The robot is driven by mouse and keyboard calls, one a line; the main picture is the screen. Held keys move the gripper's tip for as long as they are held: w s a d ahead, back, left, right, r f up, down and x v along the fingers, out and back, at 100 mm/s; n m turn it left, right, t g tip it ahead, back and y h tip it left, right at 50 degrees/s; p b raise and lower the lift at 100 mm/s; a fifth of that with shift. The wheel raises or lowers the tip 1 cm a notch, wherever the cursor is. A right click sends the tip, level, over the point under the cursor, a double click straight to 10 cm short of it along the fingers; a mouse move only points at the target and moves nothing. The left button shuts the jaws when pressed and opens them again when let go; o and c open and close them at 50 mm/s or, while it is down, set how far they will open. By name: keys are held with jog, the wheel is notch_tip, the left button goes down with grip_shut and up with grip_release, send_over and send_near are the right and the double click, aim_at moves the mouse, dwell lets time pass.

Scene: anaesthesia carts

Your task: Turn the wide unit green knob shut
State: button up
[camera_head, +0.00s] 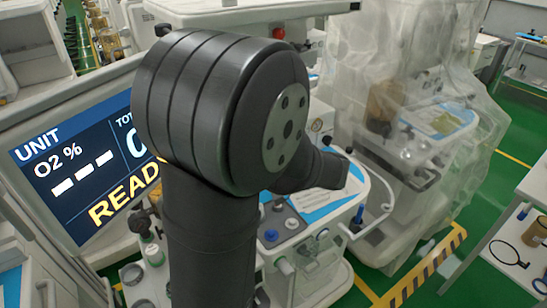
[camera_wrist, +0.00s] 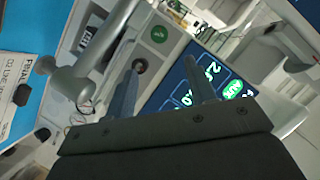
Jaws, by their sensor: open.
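My gripper (camera_wrist: 161,62) is open and empty in the wrist view, its two fingers apart. A dark round fitting (camera_wrist: 139,66) lies beyond the left fingertip, with a round green label (camera_wrist: 158,34) above it. I cannot tell whether either belongs to the green knob. My arm hides the gripper there.
A monitor (camera_head: 85,165) reading "READY" stands at left. The cart's blue-and-white top (camera_head: 325,205) has several knobs and a white rail. A plastic-draped cart (camera_head: 400,110) stands behind. A lit blue display (camera_wrist: 210,80) and a pale metal tube (camera_wrist: 105,45) are near my fingers.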

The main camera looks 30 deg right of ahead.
jog(key=shift+v, duration=2.25)
jog(key=w+a+f+n, duration=0.1)
jog(key=w+a+f, duration=0.1)
jog(key=w, duration=0.6)
jog(key=w+a+f+n+h, duration=0.1)
jog(key=w+a+f, duration=0.1)
jog(key=w, duration=0.6)
jog(key=shift+a+f+n+g+h, duration=0.3)
jog(key=shift+f, duration=0.15)
jog(key=c, duration=1)
jog(key=shift+d+m+y, duration=0.1)
jog(key=shift+m+y, duration=0.7)
jog(key=shift+m, duration=0.3)
